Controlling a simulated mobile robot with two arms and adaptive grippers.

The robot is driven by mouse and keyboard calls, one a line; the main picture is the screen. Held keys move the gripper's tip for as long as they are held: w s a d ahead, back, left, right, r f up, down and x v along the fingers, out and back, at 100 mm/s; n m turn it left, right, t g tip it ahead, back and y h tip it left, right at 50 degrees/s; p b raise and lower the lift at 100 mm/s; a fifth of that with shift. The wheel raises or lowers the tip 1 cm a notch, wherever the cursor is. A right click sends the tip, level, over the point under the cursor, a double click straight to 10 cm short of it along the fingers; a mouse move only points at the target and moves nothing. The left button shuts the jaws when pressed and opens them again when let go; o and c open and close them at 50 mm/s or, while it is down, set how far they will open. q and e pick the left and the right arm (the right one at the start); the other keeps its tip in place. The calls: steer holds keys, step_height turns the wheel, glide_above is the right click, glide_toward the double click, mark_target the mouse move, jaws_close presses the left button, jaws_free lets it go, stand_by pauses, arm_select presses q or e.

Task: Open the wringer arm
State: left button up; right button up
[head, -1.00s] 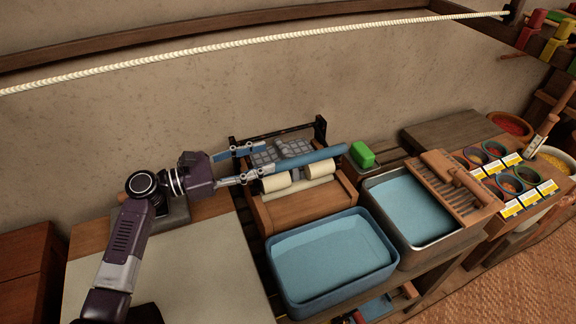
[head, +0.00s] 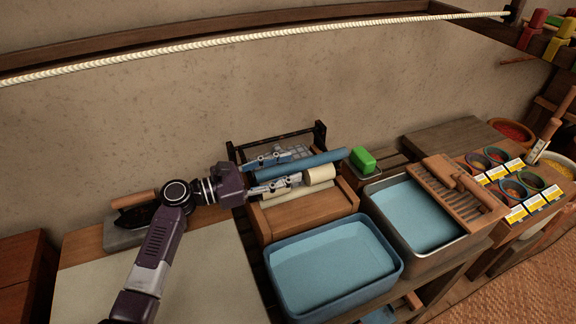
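The wringer is a wooden box (head: 305,212) with cream rollers (head: 320,175) and a black frame (head: 319,134) behind. Its blue arm (head: 325,158) lies across it above the rollers, almost level and slightly higher at the right end. My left gripper (head: 279,172) reaches in from the left. Its fingers are apart, one on the far side of the blue arm's left end and one on the near side. I cannot see firm contact. The gripper hides part of the left roller. My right gripper is not in view.
A blue basin (head: 335,262) stands in front of the wringer. A metal tub (head: 405,215) with a washboard (head: 456,192) is to the right, near a green block (head: 363,159). A dark iron (head: 135,215) rests at left. A rope (head: 250,42) spans the wall.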

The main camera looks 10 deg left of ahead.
arm_select(q)
steer(key=shift+w+d, duration=0.2)
steer(key=shift+d, duration=0.15)
jaws_close()
